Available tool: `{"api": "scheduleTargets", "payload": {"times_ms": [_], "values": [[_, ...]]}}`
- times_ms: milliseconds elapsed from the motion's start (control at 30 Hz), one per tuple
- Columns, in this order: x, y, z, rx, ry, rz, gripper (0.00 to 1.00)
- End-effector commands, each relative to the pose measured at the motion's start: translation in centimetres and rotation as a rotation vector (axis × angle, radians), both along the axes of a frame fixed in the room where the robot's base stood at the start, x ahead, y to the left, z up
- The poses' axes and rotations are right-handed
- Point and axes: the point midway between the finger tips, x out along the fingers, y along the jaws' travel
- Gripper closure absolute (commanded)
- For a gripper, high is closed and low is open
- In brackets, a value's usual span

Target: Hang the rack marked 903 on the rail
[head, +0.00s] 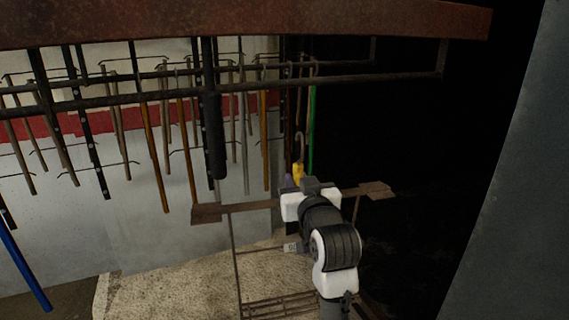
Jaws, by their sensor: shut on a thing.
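A rusty brown rack (250,207) hangs from my gripper (299,183) in the head view. It has a flat top bar, thin side rods and a slatted base low in the picture. A yellow piece (299,174) with a grey hook (300,148) rises above the bar at the gripper. My gripper is shut there, its fingers partly hidden by my own wrist. No number can be read. The dark rail (330,79) runs across the upper picture, and the hook shows below it, apart from it as far as I can tell.
Several rods and tools, brown, black, orange and green (312,120), hang along the rails at the left and middle. A rusty beam (250,22) crosses the top. A grey panel (510,180) stands at the right. The space between is dark.

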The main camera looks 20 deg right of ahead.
Motion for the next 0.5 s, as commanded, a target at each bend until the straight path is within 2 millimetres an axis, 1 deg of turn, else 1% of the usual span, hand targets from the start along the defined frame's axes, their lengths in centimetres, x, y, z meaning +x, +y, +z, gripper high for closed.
{"api": "scheduleTargets", "payload": {"times_ms": [33,100,200,333,500], "values": [[-1.3,0.4,2.5,-0.011,-0.009,0.019,1.00],[-3.0,1.3,4.7,-0.012,-0.008,0.054,1.00],[-5.5,2.9,7.3,-0.010,-0.006,0.099,1.00],[-8.5,5.1,9.4,-0.007,-0.004,0.142,1.00],[-11.2,7.1,10.5,-0.003,-0.001,0.169,1.00]]}}
